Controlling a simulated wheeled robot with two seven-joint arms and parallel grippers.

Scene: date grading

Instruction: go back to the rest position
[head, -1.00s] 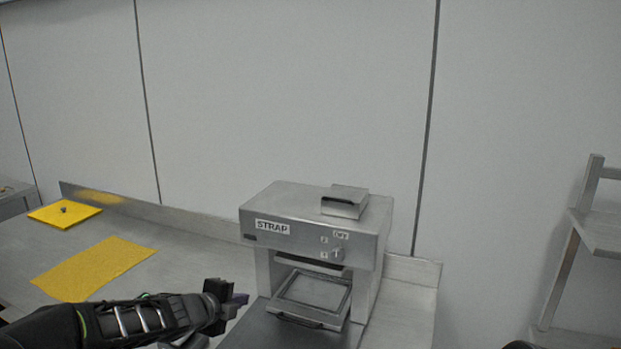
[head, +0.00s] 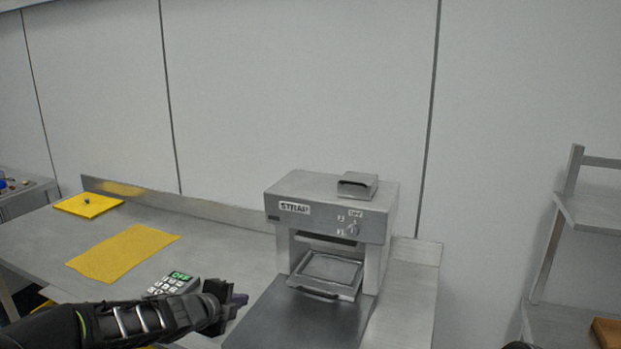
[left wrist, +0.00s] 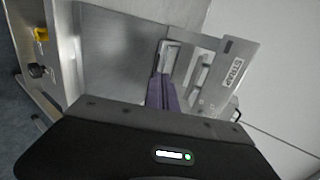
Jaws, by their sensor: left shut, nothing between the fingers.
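My left gripper (head: 238,300) is in front of the steel strapping machine, to its left in the head view, above the steel table (head: 215,235). Its purple fingers (left wrist: 161,93) are together and empty in the left wrist view. The machine (head: 335,205) is labelled STRAP and has a small tray (head: 328,268) in its opening; it also shows in the left wrist view (left wrist: 238,60). My right gripper cannot be seen.
A keypad device (head: 172,286) sits behind my left forearm. A yellow mat (head: 122,252) and a yellow board with a dark knob (head: 88,207) lie on the table's left. A steel rack (head: 590,215) stands at the right. The wall is behind.

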